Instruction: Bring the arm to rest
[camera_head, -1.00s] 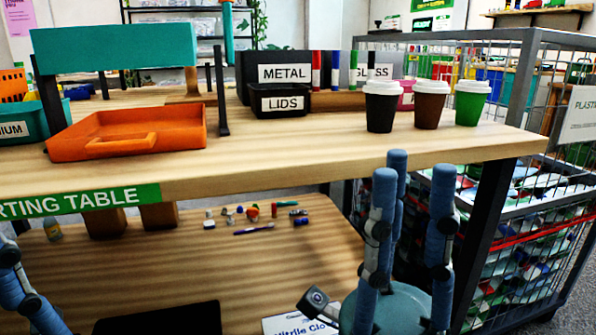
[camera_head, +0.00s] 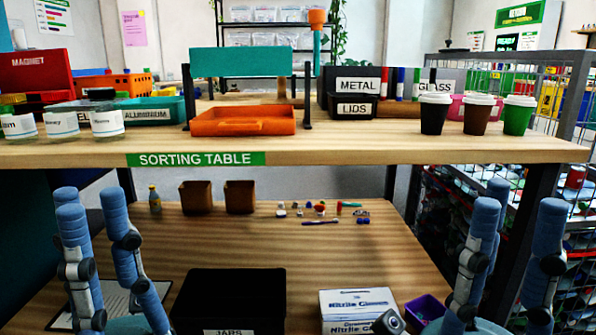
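My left gripper (camera_head: 92,205) is at the lower left in the head view, its blue fingers upright and spread apart with nothing between them. My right gripper (camera_head: 520,212) is at the lower right, also with blue fingers upright, spread and empty. Both show in front of the sorting table (camera_head: 330,152), below its upper top in the picture. Neither seems to touch anything, though their exact distance to the table is hard to judge.
The upper top holds an orange tray (camera_head: 243,122), a LIDS bin (camera_head: 352,106), black, brown and green cups (camera_head: 476,118) and white-labelled jars (camera_head: 107,122). The lower shelf has a black JARS bin (camera_head: 228,295) and a glove box (camera_head: 357,305). A wire cage (camera_head: 560,90) stands right.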

